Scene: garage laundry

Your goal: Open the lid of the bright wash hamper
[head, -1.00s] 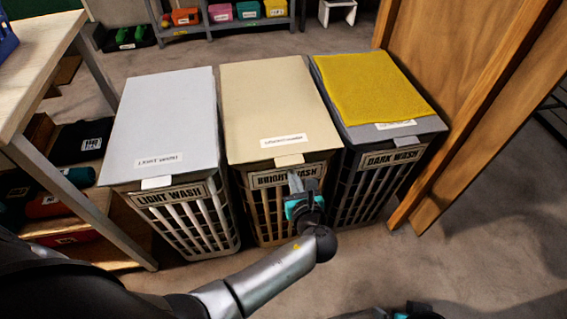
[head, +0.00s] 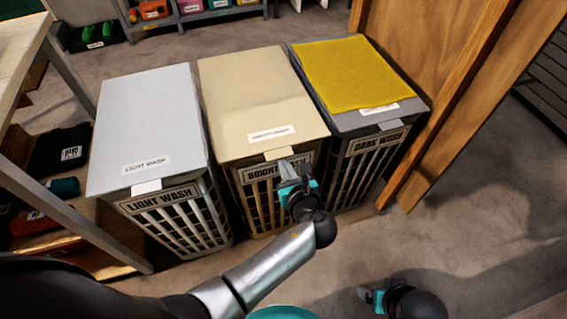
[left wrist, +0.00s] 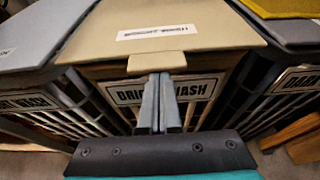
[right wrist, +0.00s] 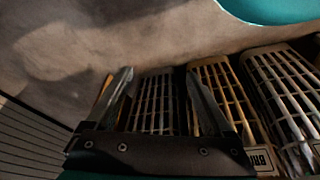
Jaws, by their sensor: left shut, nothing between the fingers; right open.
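The bright wash hamper (head: 262,205) is the middle of three, with a cream lid (head: 255,95) lying over its top. A small tab (head: 278,153) sticks out from the lid's front edge, above the "BRIGHT WASH" sign. My left gripper (head: 287,166) is shut and empty, its fingertips just below the tab. The left wrist view shows the closed fingers (left wrist: 159,85) directly under the tab (left wrist: 157,62), in front of the sign; I cannot tell whether they touch it. My right gripper (head: 368,296) is open and empty, low over the floor.
The light wash hamper (head: 150,115) stands on the left. The dark wash hamper (head: 385,145), with a yellow cloth (head: 345,75) on its lid, stands on the right beside a wooden panel (head: 430,60). A shelf table (head: 45,180) is at far left. Floor in front right is clear.

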